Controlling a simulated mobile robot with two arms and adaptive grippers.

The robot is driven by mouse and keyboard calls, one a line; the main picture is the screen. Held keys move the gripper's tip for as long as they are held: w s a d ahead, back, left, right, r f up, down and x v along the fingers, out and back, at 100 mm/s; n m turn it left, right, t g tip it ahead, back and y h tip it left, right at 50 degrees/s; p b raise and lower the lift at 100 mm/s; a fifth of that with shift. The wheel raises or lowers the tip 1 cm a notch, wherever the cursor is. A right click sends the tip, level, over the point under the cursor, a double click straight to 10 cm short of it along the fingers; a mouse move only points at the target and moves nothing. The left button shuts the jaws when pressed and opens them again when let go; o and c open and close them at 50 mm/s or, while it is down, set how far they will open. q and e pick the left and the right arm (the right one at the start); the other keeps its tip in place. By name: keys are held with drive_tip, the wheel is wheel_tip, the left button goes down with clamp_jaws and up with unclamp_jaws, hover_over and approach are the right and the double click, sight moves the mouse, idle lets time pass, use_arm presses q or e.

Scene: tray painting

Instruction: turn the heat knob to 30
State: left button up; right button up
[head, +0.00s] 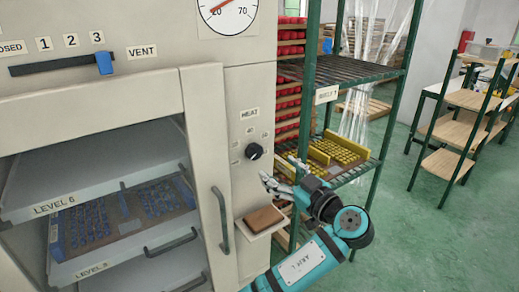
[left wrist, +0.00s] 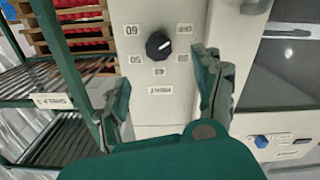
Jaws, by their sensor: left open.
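The black heat knob (head: 254,151) sits on the beige panel right of the cabinet door, below a HEAT label (head: 250,114). The left wrist view shows the knob (left wrist: 158,45) upside down, ringed by small number labels. A pale mark shows on its face, but its exact setting is too small to tell. My left gripper (head: 279,170) is open and empty, to the right of the knob and slightly below it, apart from it. In the left wrist view its fingers (left wrist: 158,78) stand on either side of the knob's line, with the knob beyond them. My right gripper is out of view.
A small brown-topped shelf (head: 264,219) juts out below the knob. The door handle (head: 221,220) is to the left. A green rack (head: 345,70) with red and yellow parts stands close on the right. A gauge (head: 228,12) is above.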

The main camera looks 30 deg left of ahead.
sight(256, 153)
use_arm(q)
drive_tip(key=p+x, duration=0.2)
drive_tip(key=x, duration=0.7)
drive_tip(key=shift+w+a, duration=0.15)
drive_tip(key=shift+a, duration=0.1)
drive_tip(key=shift+w+a+p, duration=0.2)
drive_tip(key=shift+a+p, duration=0.1)
drive_tip(key=shift+a, duration=0.1)
drive_tip(key=c, duration=1.2)
drive_tip(key=shift+f+m, duration=0.1)
drive_tip(key=shift+m, duration=0.2)
